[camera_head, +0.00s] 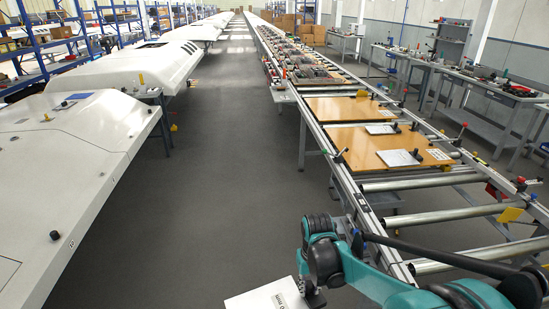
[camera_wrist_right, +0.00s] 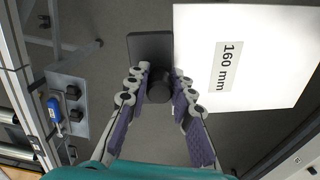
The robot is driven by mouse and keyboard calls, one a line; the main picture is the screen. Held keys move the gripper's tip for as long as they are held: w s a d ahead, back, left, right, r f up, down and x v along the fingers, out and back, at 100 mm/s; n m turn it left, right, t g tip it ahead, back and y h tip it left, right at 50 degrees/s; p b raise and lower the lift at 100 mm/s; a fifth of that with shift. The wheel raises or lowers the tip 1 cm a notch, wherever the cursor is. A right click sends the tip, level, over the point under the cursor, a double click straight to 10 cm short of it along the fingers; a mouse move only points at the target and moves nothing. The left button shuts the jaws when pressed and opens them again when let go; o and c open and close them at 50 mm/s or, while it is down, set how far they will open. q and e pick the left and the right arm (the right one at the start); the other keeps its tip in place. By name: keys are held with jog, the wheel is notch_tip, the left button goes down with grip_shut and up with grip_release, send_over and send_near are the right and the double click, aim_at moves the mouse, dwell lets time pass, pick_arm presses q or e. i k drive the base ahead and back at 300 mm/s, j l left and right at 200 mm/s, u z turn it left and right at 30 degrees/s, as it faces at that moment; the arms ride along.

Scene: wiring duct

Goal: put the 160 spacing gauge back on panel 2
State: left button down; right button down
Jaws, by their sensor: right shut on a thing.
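The 160 spacing gauge is a white plate (camera_wrist_right: 275,55) marked "160 mm", with a dark block and black knob beside it in the right wrist view. My right gripper (camera_wrist_right: 158,90) is shut on the black knob. In the head view, the gauge (camera_head: 262,300) shows at the bottom edge, partly cut off, beside my right gripper (camera_head: 310,296), over the grey floor and left of the rail line. Two wooden panels lie on the rails: a nearer one (camera_head: 355,142) and a farther one (camera_head: 330,110). Which is panel 2 cannot be read. My left gripper is not in view.
Bare rollers (camera_head: 420,182) cross the rails in front. White body shells (camera_head: 75,150) line the left. The aisle floor (camera_head: 225,150) between is clear.

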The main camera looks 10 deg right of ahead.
aim_at(372, 145)
jog(key=i, duration=2)
jog(key=i+z, duration=0.2)
jog(key=i, duration=0.8)
jog(key=i+j+z, duration=0.15)
jog(key=i, duration=0.8)
jog(key=i+l+z, duration=0.15)
jog(key=i+z, duration=0.7)
jog(key=i+j+z, duration=0.1)
jog(key=i+z, duration=0.3)
jog(key=i+j+z, duration=0.25)
jog(key=i+z, duration=0.15)
jog(key=i, duration=0.05)
